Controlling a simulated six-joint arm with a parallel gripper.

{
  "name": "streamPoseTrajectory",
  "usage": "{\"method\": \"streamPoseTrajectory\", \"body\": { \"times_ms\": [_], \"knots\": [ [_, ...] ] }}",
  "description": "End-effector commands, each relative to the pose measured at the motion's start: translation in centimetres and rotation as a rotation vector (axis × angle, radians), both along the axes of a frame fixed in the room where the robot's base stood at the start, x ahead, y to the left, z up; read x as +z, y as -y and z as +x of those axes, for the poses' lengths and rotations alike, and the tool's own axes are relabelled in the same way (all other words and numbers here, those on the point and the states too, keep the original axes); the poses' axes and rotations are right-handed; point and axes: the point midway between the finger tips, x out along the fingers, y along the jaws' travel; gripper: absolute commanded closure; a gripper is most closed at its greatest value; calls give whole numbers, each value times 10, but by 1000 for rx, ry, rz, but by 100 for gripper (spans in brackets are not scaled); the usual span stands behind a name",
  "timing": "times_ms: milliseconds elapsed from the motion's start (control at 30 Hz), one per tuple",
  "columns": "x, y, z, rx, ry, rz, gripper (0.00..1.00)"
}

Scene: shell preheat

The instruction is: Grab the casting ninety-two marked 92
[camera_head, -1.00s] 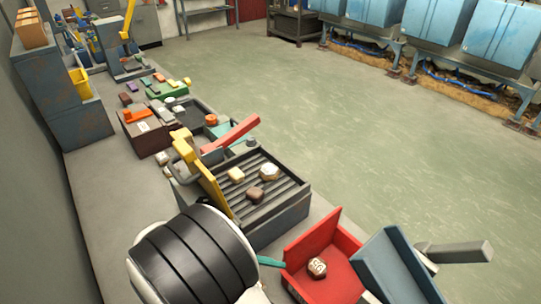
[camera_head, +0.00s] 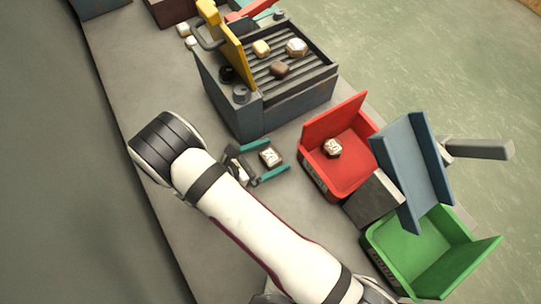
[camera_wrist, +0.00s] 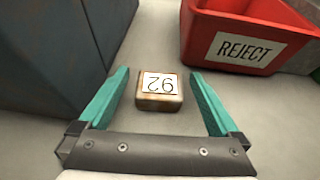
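The casting marked 92 (camera_wrist: 159,92) is a small brown block with a white label on top. In the wrist view its label reads 92 upside down. It sits on the grey bench and also shows in the head view (camera_head: 270,157). My gripper (camera_wrist: 160,85) has two teal fingers, open, one on each side of the casting with gaps on both sides. In the head view my gripper (camera_head: 269,161) has its fingers around the same block, low over the bench.
A red bin (camera_head: 355,178) labelled REJECT stands right of my gripper, holding one labelled casting (camera_head: 333,147). A grill-topped heater (camera_head: 300,92) with several castings stands behind. A green bin (camera_head: 412,240) and blue chute (camera_head: 412,170) are at the right.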

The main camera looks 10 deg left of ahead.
Motion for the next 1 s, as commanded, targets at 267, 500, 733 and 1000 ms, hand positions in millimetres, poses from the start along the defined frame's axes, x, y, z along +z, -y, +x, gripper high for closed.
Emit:
{"method": "streamPoseTrajectory", "body": {
  "times_ms": [267, 500, 733, 1000],
  "knots": [
    [0, 0, 0, -1, 0, 0, 54],
    [0, 0, 0, -1, 0, 0, 96],
    [2, 0, 0, -2, 1, 1, 96],
    [55, -1, 0, -1, 3, 5, 96]
  ]
}}
